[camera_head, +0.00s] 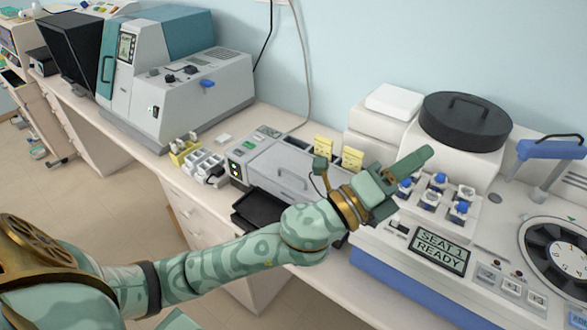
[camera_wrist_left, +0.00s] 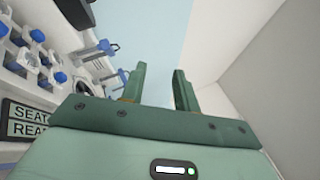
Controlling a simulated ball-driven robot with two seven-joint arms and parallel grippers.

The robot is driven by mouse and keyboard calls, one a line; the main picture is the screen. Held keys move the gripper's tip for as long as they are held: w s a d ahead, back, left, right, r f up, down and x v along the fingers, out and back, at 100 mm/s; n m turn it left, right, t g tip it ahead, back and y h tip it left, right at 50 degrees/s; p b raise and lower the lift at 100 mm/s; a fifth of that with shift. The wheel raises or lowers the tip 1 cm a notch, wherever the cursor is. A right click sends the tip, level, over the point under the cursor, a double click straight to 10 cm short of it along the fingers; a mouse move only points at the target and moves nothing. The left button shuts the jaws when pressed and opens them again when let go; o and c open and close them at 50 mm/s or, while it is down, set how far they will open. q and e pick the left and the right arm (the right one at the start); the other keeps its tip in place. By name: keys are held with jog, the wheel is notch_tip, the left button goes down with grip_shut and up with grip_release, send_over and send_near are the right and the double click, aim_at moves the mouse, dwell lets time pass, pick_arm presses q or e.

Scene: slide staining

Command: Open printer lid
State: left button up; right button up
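The grey printer (camera_head: 270,152) stands on the bench in the middle of the head view, with a small control panel at its left end. Its grey lid (camera_head: 280,168) has a handle and looks closed. My left forearm and wrist cover part of its right side. My left gripper (camera_head: 412,166) is to the right of the printer, over the neighbouring staining machine and apart from the lid. In the left wrist view its two green fingers (camera_wrist_left: 157,85) stand apart with nothing between them. My right gripper is not in view.
The white staining machine (camera_head: 375,245) has a "SEAT 1 READY" display and blue-capped bottles (camera_head: 433,190) close below my left gripper. A black tray (camera_head: 262,208) sits at the printer's front. A large grey-teal machine (camera_head: 205,85) stands left.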

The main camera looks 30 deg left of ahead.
pick_arm(q)
jog(key=s+d+r+m+g+h, duration=0.1)
jog(key=s+d+m+g+h, duration=0.1)
jog(key=d+m+g+h, duration=0.75)
jog(key=m+g+y, duration=0.7)
jog(key=m+y, duration=0.9)
jog(key=y, duration=0.6)
send_near(295, 175)
jog(key=shift+h, duration=0.25)
jog(key=x, duration=0.7)
jog(key=shift+w+a+f+b, duration=0.1)
jog(key=shift+a+f+b, duration=0.15)
jog(key=shift+f+b, duration=0.1)
